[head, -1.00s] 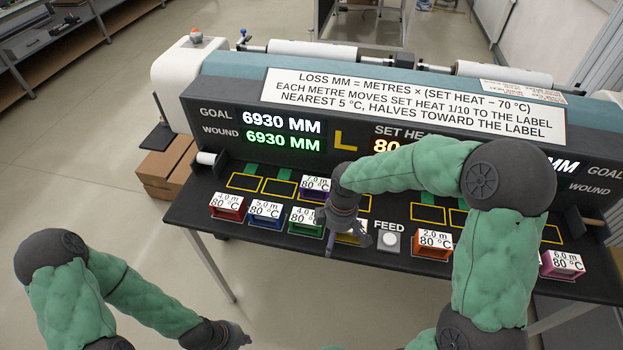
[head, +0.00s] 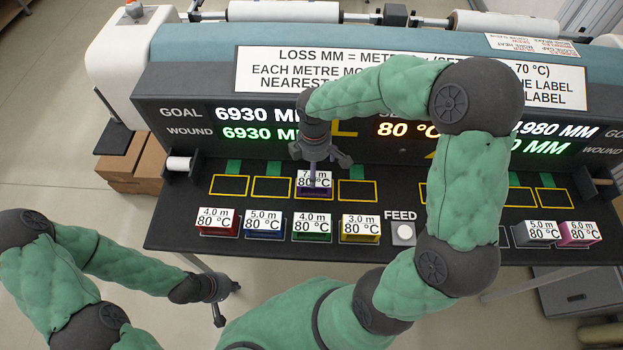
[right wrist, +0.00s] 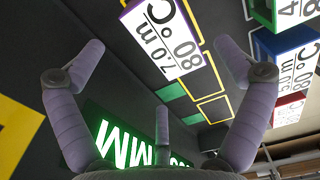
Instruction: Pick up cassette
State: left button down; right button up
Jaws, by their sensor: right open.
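The purple cassette (head: 325,181), labelled 7.0 m and 80 °C, sits at a yellow-outlined slot in the back row. My right gripper (head: 316,165) is open just above it in the head view, pointing down and partly covering it. In the right wrist view the purple cassette's white label (right wrist: 162,38) shows beyond the spread fingers, apart from them. Front-row cassettes are the red (head: 217,220), blue (head: 264,223), green (head: 312,226) and yellow (head: 360,227) ones. My left gripper (head: 226,302) is open and empty off the table's front edge.
The dark table (head: 180,235) has empty yellow-outlined slots (head: 230,185) beside the purple cassette. A FEED button (head: 403,233) is right of the yellow cassette. Grey (head: 535,232) and pink (head: 578,232) cassettes stand far right. The display panel (head: 180,95) rises behind. My right arm hides the middle right.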

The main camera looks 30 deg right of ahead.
notch_tip(320, 180, down, 3)
jog(key=shift+r, duration=0.15)
jog(key=shift+s+d+f+b, duration=0.1)
jog(key=shift+f+b, duration=1.15)
jog(key=shift+f, duration=1.4)
jog(key=shift+r, duration=0.1)
jog(key=shift+c, duration=0.3)
jog(key=c, duration=1.3)
jog(key=shift+c, duration=0.2)
jog(key=shift+r, duration=0.1)
